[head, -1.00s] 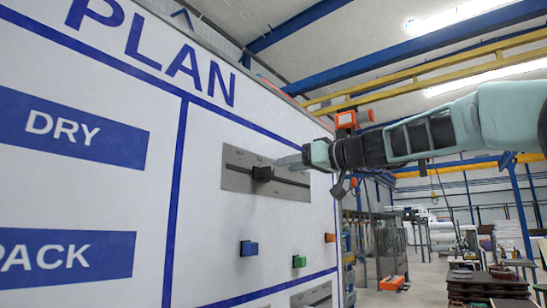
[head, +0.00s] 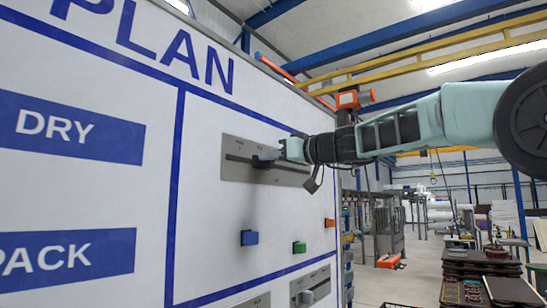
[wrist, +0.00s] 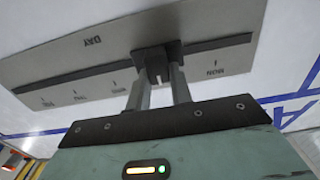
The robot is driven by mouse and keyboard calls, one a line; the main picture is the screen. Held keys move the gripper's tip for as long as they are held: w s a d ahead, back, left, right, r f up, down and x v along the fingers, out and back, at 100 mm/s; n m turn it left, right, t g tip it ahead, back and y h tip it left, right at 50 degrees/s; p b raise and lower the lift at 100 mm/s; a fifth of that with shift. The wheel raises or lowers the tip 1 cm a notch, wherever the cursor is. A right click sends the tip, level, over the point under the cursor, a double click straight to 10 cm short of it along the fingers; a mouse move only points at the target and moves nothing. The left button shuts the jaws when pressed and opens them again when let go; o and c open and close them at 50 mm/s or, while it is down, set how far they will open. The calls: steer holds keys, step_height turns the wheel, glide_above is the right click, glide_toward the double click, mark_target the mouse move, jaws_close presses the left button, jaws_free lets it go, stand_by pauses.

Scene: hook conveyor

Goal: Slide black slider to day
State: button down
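The black slider (wrist: 158,57) sits in a dark slot on a grey metal plate (wrist: 215,25) on the white wall panel. The plate and slider (head: 266,157) also show in the head view. In the wrist view the picture is turned over, and the label DAY (wrist: 93,40) reads upside down, left of the slider. Several small marks lie along the slot's other side, too small to read surely. My gripper (wrist: 158,82) has its two fingers close together on either side of the slider's tab, seemingly touching it. In the head view my gripper (head: 283,152) is at the slider, covering part of it.
A blue knob (head: 249,238), a green knob (head: 299,247) and an orange knob (head: 330,222) stand out below the plate. Another grey slider plate (head: 312,286) is lower right. The hall right of the panel is open, with stacked goods farther off.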

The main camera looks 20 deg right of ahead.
steer(key=w+d+b, duration=0.2)
steer(key=w+d, duration=0.2)
steer(key=d, duration=0.2)
steer(key=shift+w+b, duration=0.2)
steer(key=shift+b, duration=0.15)
steer(key=c, duration=1.2)
jaws_free()
steer(key=shift+c, duration=0.2)
steer(key=shift+d, duration=0.1)
steer(key=b+v, duration=0.9)
steer(key=v, duration=0.8)
steer(key=shift+s, duration=0.15)
